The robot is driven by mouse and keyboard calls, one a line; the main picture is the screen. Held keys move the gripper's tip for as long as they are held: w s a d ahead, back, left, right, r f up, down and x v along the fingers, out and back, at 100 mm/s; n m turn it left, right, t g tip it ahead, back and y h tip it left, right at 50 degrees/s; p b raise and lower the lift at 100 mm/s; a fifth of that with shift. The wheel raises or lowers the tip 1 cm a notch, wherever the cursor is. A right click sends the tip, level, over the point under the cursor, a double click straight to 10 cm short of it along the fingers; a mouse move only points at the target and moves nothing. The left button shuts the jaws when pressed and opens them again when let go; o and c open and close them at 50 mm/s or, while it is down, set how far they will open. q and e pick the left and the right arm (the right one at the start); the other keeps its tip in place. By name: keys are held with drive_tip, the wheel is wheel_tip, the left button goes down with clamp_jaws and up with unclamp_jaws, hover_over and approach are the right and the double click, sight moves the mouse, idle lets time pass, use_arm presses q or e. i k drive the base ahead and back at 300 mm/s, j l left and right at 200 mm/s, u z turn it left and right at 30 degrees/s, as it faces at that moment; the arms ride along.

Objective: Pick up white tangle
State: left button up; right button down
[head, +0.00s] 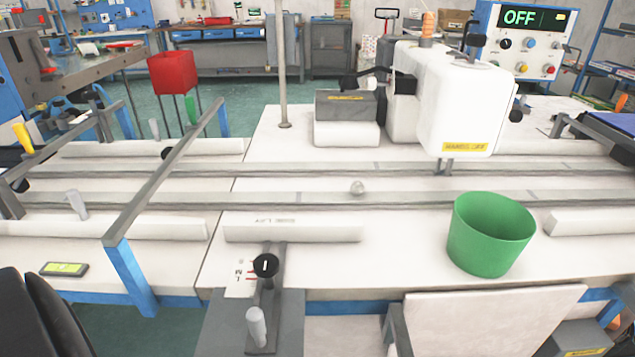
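A small whitish lump (357,187), which looks like the white tangle, lies on the sewing table near the middle of the head view. It rests at the grey rail strips, left of the green bin and in front of the sewing machine. It is too small to make out threads. Neither of my grippers can be made out in this view. Nothing is seen touching the lump.
A green bin (488,240) stands on the white table (300,190) at the right. The white sewing machine (455,95) stands behind it. A white roll (292,230) lies in front of the lump. A grey frame bar (165,180) crosses at left. Dark rounded shapes (45,318) fill the lower left corner.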

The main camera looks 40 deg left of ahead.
sight(355, 188)
drive_tip(key=u, duration=0.9)
drive_tip(key=l, duration=0.15)
drive_tip(key=i+u, duration=0.05)
